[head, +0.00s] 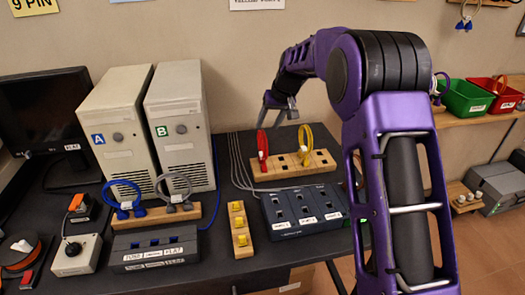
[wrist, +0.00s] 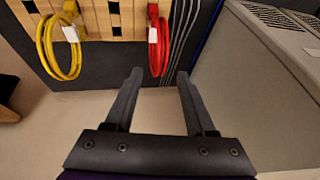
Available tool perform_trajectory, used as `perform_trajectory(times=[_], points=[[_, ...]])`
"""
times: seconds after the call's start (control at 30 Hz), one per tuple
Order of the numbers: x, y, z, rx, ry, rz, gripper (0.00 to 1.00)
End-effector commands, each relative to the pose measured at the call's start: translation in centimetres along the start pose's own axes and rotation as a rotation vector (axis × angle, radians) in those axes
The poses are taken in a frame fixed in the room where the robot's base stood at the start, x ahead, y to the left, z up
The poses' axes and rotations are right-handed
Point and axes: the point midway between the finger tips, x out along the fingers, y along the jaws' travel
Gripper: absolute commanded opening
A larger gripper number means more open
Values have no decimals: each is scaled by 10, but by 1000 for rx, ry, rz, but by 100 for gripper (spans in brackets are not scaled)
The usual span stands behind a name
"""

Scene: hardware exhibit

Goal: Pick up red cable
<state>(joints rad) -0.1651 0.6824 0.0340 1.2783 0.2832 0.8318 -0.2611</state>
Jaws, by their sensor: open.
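The red cable (head: 262,145) is a coiled loop standing upright in the left part of a wooden holder (head: 284,175) on the dark table. In the wrist view the red cable (wrist: 158,47) hangs from the holder at top centre, with a white tag on it. My gripper (head: 281,100) is above and behind the holder in the head view, apart from the cable. In the wrist view my gripper (wrist: 160,72) is open and empty, its fingertips just short of the red loop.
A yellow cable (head: 304,145) stands in the same holder, right of the red one. Two computer towers (head: 180,130) stand to the left. A dark block with several slots (head: 304,212) lies in front of the holder. Thin grey cables (head: 238,165) run beside it.

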Motion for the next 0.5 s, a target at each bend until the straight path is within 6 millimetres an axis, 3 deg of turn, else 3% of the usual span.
perform_trajectory(times=[0.23, 0.5], points=[[18, -1, 0, 0, 0, 0, 55], [57, -2, -1, 0, 0, 1, 55]])
